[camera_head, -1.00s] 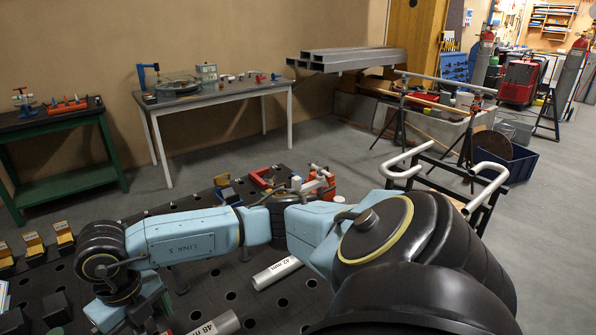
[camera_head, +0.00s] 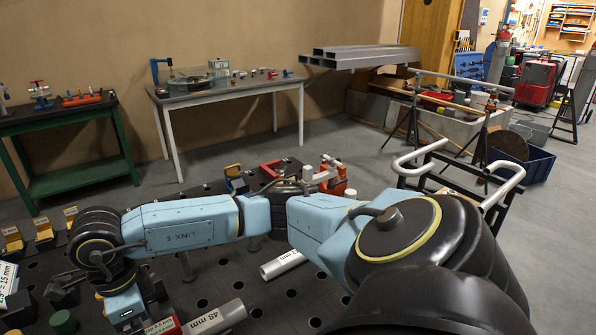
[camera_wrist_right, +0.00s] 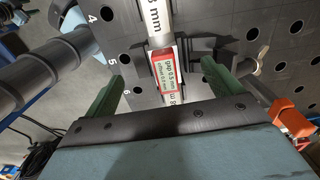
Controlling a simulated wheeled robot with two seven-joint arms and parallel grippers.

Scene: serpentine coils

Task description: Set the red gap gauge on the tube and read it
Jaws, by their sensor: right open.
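The red gap gauge (camera_wrist_right: 165,75), with a white label reading gap 0.5 mm, lies over the tube (camera_wrist_right: 158,28) in the right wrist view. I cannot tell whether it is fully seated. In the head view the gauge (camera_head: 163,327) shows at the bottom edge beside the tube marked 48 mm (camera_head: 217,317). My right gripper (camera_wrist_right: 162,76) is open, its green fingers on either side of the gauge and apart from it. My left gripper is out of view.
The dark perforated table (camera_head: 270,318) carries another marked tube (camera_head: 283,263) and yellow-topped blocks (camera_head: 43,228) at left. A red clamp-like fixture (camera_head: 325,178) stands at the far side. A side bench (camera_head: 228,88) and a white-handled cart (camera_head: 450,160) stand beyond.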

